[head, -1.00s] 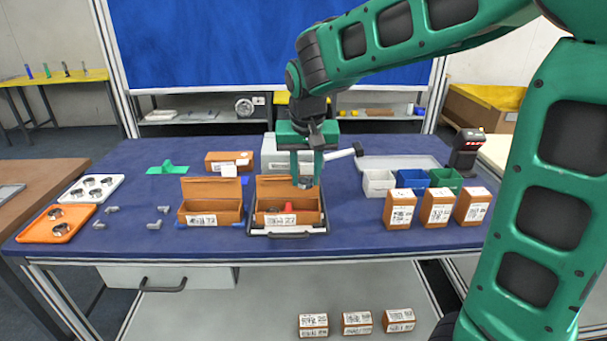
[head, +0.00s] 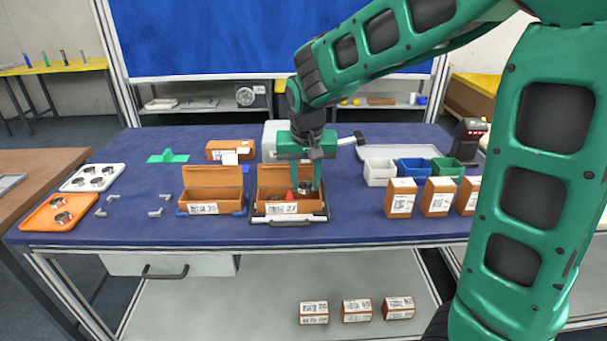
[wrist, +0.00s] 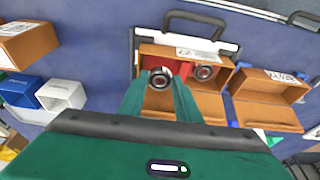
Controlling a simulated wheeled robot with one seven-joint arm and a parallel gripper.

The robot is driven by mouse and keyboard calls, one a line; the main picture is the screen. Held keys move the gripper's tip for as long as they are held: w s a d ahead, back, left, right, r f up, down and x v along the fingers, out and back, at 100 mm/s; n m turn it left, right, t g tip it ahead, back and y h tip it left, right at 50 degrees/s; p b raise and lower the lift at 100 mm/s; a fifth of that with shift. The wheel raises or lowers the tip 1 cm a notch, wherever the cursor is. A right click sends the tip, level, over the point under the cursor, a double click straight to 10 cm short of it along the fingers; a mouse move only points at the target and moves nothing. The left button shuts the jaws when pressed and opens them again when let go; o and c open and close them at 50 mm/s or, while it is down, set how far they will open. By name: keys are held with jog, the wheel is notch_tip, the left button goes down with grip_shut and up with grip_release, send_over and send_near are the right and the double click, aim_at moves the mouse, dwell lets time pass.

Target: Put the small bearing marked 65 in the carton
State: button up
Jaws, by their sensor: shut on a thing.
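My gripper (head: 305,188) is shut on a small dark-and-silver ring-shaped bearing (head: 306,185). The wrist view shows this bearing (wrist: 160,77) between the fingertips. It is at the opening of the right-hand open brown carton (head: 278,208), towards its right side in the head view. Inside this carton (wrist: 218,103) are a red object (wrist: 184,70) and another bearing (wrist: 204,73). I cannot read a 65 on the held bearing. The carton's flap stands up at the back, and a label is on its front.
A second open carton (head: 212,207) stands to the left. White, blue and green bins (head: 411,178) and closed labelled boxes (head: 438,198) stand to the right. A white tray (head: 74,184) and an orange tray (head: 42,220) with bearings lie at the left.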

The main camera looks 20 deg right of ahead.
jog(key=shift+f, duration=0.35)
jog(key=o, duration=1.2)
jog(key=shift+c, duration=0.2)
jog(key=shift+r, duration=0.1)
jog(key=d+v, duration=0.1)
jog(key=v, duration=0.9)
jog(key=shift+a+r, duration=0.25)
jog(key=shift+a, duration=0.25)
jog(key=shift+s, duration=0.1)
